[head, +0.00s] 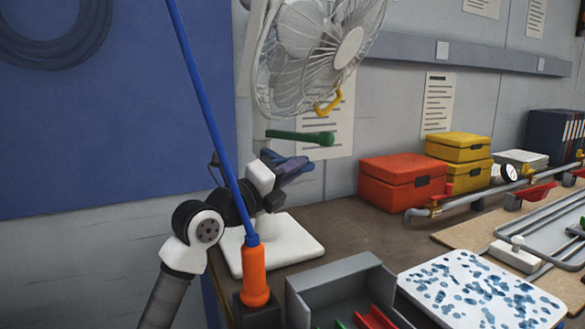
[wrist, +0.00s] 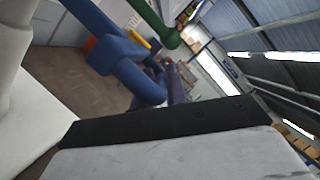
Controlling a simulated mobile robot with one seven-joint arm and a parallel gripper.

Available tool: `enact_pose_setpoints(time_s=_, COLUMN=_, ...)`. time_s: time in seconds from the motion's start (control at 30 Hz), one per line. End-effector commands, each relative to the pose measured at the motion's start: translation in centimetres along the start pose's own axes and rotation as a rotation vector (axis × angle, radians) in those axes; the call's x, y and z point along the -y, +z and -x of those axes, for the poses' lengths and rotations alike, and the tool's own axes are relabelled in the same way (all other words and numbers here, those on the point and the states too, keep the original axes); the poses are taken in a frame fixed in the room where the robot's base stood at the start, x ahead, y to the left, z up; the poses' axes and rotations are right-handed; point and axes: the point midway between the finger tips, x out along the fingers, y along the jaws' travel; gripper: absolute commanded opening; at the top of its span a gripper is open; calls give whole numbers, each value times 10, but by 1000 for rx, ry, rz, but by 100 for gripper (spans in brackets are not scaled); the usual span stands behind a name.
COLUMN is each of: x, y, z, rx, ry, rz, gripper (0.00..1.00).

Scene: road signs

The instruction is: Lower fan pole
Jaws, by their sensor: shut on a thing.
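The white fan (head: 315,50) stands on a pole whose white base plate (head: 290,240) rests on the workbench. A yellow handle (head: 328,105) hangs below the fan guard. A green lever (head: 300,138) sticks out lower down; it also shows in the wrist view (wrist: 158,22). Below it is a blue clamp (head: 275,157), which is large in the wrist view (wrist: 118,52). My gripper (head: 294,171) is at the blue clamp, shut on it as far as I can tell. Its fingertips are hard to separate from the clamp. My arm hides part of the pole.
A blue rod (head: 209,110) in an orange handle (head: 253,275) stands upright in front of my arm. A grey tray (head: 345,275) and a blue-spotted white tray (head: 480,290) lie at the front. Red (head: 403,180) and yellow boxes (head: 460,147) stand behind, right of the fan.

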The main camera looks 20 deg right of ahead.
Motion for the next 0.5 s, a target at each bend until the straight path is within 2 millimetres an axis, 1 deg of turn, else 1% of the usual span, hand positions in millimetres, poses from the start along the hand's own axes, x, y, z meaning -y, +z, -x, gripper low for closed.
enact_pose_setpoints(time_s=0.03, x=0, y=0, z=0, rx=0, ry=1, rz=0, gripper=0)
enact_pose_setpoints(time_s=0.07, x=0, y=0, z=0, rx=0, ry=1, rz=0, gripper=17)
enact_pose_setpoints(time_s=0.2, x=0, y=0, z=0, rx=0, ry=0, rz=-1, gripper=35)
enact_pose_setpoints(time_s=0.5, x=0, y=1, z=1, rx=1, ry=0, rz=-1, gripper=36)
